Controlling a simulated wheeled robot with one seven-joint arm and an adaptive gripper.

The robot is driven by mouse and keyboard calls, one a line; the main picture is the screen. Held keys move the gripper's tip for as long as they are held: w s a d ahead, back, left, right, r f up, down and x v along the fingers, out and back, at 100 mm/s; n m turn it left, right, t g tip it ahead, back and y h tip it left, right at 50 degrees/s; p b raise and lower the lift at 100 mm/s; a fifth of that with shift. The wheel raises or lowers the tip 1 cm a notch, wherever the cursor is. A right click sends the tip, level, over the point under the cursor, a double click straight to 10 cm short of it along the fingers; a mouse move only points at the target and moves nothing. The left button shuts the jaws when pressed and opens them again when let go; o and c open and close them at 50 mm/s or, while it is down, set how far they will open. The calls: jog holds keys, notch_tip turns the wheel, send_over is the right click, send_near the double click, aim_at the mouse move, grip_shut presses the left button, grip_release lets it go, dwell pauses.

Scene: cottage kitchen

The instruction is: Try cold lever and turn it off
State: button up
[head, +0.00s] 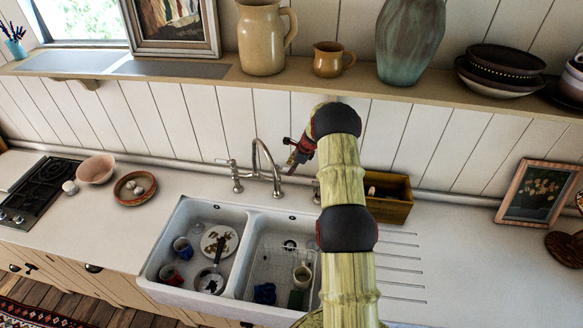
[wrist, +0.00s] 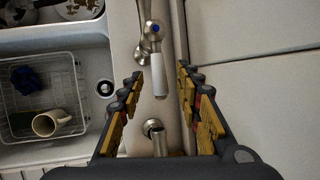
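The cold lever (wrist: 159,76) has a white handle and a blue dot on its metal cap. In the wrist view it lies between the two fingers of my gripper (wrist: 159,82), which are apart, with gaps visible on both sides. In the head view my gripper (head: 297,153) is beside the curved metal faucet (head: 265,160), partly hidden by my arm. The cold lever is hard to make out there. The other lever (head: 225,162) stands to the left of the spout. No running water is visible.
The double sink (head: 244,250) holds dishes on the left and a wire rack (wrist: 75,95) with a mug (wrist: 52,122) on the right. A wooden box (head: 388,207) stands right of my arm. A shelf (head: 210,75) with pottery runs above. The counter at right is mostly clear.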

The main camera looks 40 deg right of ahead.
jog(key=shift+c, duration=1.1)
grip_shut()
